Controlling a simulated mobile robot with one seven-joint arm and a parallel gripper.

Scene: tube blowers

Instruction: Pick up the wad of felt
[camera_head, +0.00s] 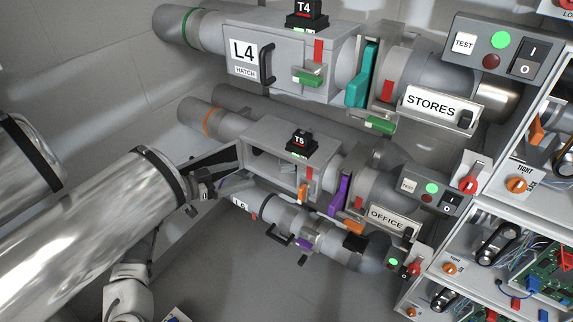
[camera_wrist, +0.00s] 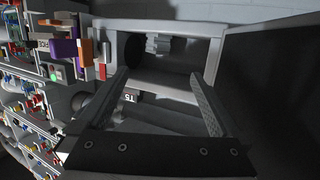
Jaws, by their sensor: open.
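A small grey ribbed lump (camera_wrist: 165,44), which looks like the wad of felt, is inside the open hatch box (camera_wrist: 178,83) in the wrist view. The same box (camera_head: 258,143) carries the T5 block on top in the head view. My gripper (camera_wrist: 160,76) is open and empty, its two fingers pointing into the hatch opening. The lump lies beyond the fingertips, between their lines and apart from them. In the head view my gripper (camera_head: 236,184) is at the front of the box, partly hidden by the arm and hatch door.
The open hatch door (camera_head: 218,160) stands beside the opening, close to my gripper. Shelves with switches and circuit boards (camera_head: 538,265) stand at the right.

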